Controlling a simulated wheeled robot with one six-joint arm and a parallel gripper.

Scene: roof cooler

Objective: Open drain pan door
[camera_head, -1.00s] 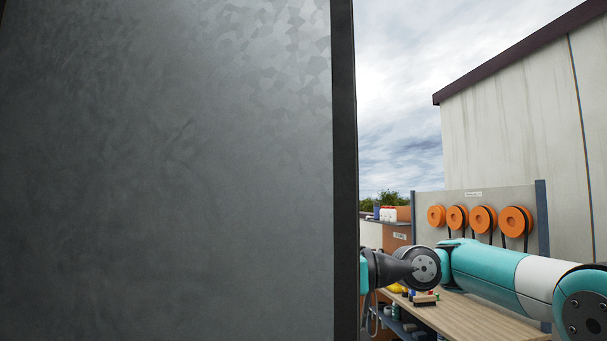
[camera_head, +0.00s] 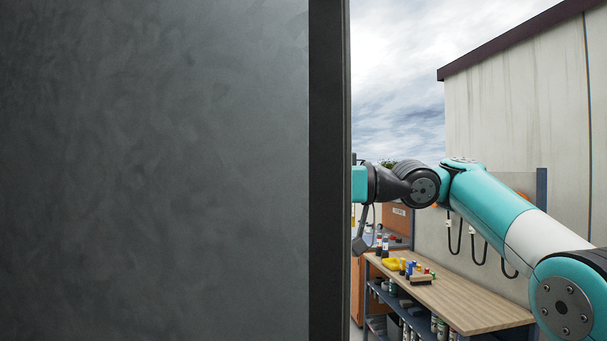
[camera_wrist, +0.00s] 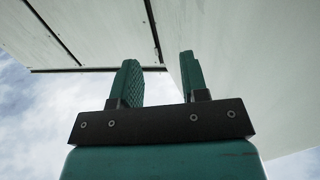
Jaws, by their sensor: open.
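A large grey metal panel with a dark edge (camera_head: 330,170) fills the left half of the head view, very close. It may be the door, but I cannot tell. My arm reaches past its right edge, and the panel hides my gripper in the head view. In the wrist view my gripper (camera_wrist: 162,80) shows two teal ridged fingers standing apart with nothing between them. A pale panel (camera_wrist: 220,70) with a straight edge lies beyond the fingers, close to the right one. I cannot tell whether they touch. No handle or latch is visible.
A wooden workbench (camera_head: 462,303) with small coloured items (camera_head: 408,270) on top and bottles on its lower shelf stands below my arm. A pale wall (camera_head: 520,120) with a dark roof edge is behind at right. Open sky shows between panel and wall.

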